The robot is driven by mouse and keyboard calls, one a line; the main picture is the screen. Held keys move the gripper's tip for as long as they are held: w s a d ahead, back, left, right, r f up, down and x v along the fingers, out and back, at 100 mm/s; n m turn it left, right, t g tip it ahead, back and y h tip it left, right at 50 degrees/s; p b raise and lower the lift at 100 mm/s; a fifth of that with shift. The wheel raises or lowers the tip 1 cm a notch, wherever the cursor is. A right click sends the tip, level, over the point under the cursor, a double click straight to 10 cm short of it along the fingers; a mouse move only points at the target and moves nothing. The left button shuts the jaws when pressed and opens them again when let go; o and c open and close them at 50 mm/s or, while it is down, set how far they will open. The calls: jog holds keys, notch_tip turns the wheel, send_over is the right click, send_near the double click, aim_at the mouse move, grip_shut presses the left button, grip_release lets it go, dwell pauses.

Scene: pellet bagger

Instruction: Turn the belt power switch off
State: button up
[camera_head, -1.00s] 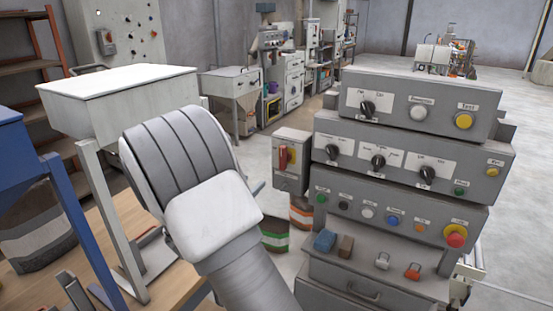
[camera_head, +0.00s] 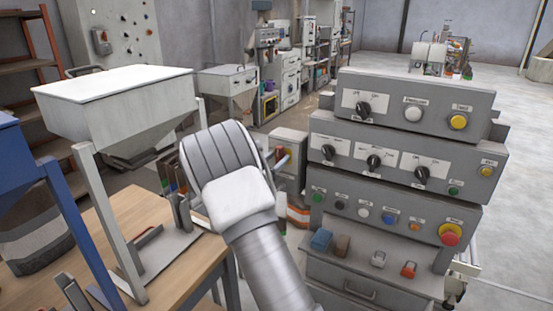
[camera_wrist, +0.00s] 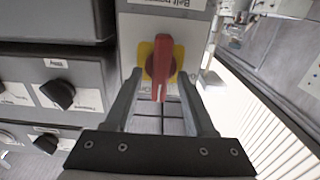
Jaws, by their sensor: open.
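The belt power switch is a red lever handle (camera_wrist: 162,66) on a yellow plate (camera_wrist: 146,58), mounted on a grey box. In the wrist view the handle stands roughly upright in the picture, below a white label reading "Belt po...". My gripper (camera_wrist: 160,84) is open, with one finger on each side of the handle. Whether either finger touches it, I cannot tell. In the head view the switch box (camera_head: 291,150) is left of the control panel. My wrist hides part of it, and most of the gripper is out of sight there.
The stacked control panel (camera_head: 405,145) with several knobs and buttons is close beside the switch box. A red mushroom button (camera_head: 450,237) is at its lower right. A wooden table (camera_head: 190,264) and a white hopper (camera_head: 115,100) stand to the left.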

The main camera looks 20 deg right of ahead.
grip_shut()
dwell(0.3)
jog(key=n+p, duration=0.3)
jog(key=n, duration=0.1)
jog(key=shift+w+a+r, duration=0.1)
jog(key=shift+w, duration=0.05)
jog(key=n+p, duration=0.2)
jog(key=n, duration=0.2)
jog(key=shift+w+a+n, duration=0.1)
jog(key=shift+n, duration=0.2)
jog(key=shift+w+f+n+p, duration=0.15)
jog(key=shift+n+p, duration=0.45)
jog(key=shift+n, duration=0.95)
jog(key=shift+s+f+n+p, duration=0.1)
jog(key=shift+f+n+p, duration=0.35)
jog(key=shift+n, duration=1.15)
jog(key=shift+w+n+p, duration=0.1)
jog(key=shift+n+p, duration=0.65)
jog(key=shift+n, duration=0.8)
